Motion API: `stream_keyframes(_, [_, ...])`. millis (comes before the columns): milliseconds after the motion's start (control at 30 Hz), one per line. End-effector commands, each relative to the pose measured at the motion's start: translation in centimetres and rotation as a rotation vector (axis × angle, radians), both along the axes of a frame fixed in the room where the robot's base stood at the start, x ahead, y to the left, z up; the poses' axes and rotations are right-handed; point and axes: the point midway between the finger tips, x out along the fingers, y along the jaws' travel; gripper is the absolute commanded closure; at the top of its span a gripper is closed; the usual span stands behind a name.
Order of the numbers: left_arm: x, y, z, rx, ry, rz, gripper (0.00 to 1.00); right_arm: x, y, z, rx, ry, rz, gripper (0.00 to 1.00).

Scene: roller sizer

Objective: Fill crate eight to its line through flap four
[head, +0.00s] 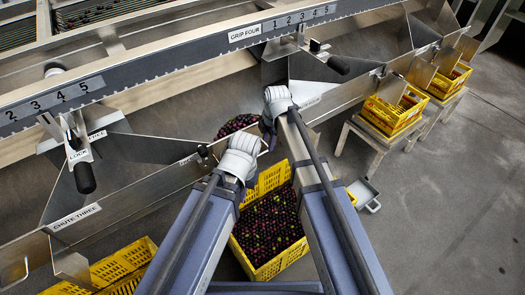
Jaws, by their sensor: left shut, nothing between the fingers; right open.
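A yellow crate (236,246) stands on the floor below the middle chute, between and behind my arms. Dark red and green fruit fills much of it; I see no readable crate number or fill line. More dark fruit (236,125) lies at the mouth of the chute above. My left gripper (243,147) is shut and empty in front of the chute. My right gripper (276,97) is open, higher and further right, beside the chute's edge.
Left, a lever with a black handle (85,178) and "LOCK" label hangs over the "CHUTE THREE" sign (74,217). Yellow crates (392,112) stand on stands at right; another crate (118,262) is lower left. A grey scoop-like pan (364,194) lies on the floor.

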Motion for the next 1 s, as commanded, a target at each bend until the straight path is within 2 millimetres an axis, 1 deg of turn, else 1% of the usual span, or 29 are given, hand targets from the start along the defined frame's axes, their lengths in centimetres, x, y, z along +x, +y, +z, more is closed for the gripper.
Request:
stream_keyframes(33, [0.0,0.0,0.0,0.000,0.000,0.000,1.00,0.6,0.5,0.0,-0.004,-0.006,0.049,0.55])
stream_keyframes(200, [0.0,0.0,0.0,0.000,0.000,0.000,1.00,0.9,1.3,0.0,-0.013,-0.017,0.139,0.55])
stream_keyframes(367, [0.0,0.0,-0.1,0.000,0.000,0.000,1.00,0.9,1.3,0.0,-0.015,-0.018,0.147,0.55])
stream_keyframes(533, [0.0,0.0,-0.8,0.000,0.000,0.000,1.00,1.0,1.3,-0.7,-0.014,-0.018,0.146,0.55])
stream_keyframes(767, [0.0,0.0,-3.0,0.000,0.000,0.000,1.00,1.3,1.5,-3.0,-0.014,-0.017,0.145,0.55])
stream_keyframes(1000, [0.0,0.0,-6.2,0.000,0.000,0.000,1.00,1.8,1.8,-6.1,-0.014,-0.017,0.144,0.55])
